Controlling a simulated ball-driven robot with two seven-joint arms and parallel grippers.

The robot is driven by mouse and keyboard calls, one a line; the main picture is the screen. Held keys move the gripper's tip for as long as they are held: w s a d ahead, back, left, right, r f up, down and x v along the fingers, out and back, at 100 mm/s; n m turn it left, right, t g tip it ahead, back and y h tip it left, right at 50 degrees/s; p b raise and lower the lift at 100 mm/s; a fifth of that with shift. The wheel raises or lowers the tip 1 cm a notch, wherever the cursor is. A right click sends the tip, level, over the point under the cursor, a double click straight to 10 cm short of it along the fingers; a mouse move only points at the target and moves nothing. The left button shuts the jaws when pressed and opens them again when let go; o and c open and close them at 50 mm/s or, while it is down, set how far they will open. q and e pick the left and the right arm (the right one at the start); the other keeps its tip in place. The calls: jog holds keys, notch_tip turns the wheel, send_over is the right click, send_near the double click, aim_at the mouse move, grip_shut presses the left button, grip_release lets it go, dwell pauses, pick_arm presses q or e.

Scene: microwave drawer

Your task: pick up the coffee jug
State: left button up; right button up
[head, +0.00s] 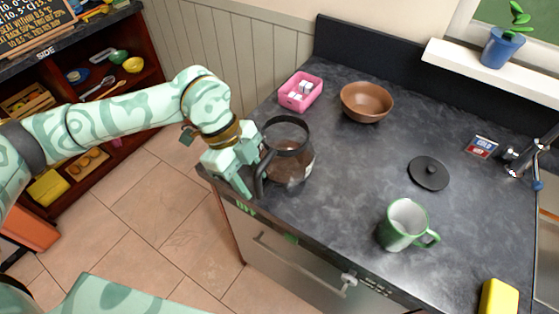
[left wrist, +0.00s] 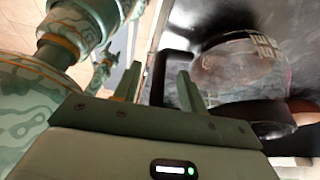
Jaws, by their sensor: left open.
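The coffee jug (head: 292,172), glass with a black rim and black handle, stands upright on the dark counter (head: 345,150) near its left edge. Brown content shows inside it. My left gripper (head: 250,172) is open at the jug's handle side, to the left of the glass. In the left wrist view the jug (left wrist: 235,75) fills the upper right. There the black handle shows between the spread fingers of my left gripper (left wrist: 158,85). I cannot tell whether a finger touches it. My right gripper is not in view.
A pink box (head: 301,106) and a brown bowl (head: 366,117) are behind the jug. A black lid (head: 429,185) and a green-white mug (head: 403,230) stand to the right. A yellow sponge (head: 499,298) lies at lower right.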

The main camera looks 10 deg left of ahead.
pick_arm(q)
jog(key=x, duration=0.3)
jog(key=shift+r, duration=0.2)
grip_shut()
dwell(1.1)
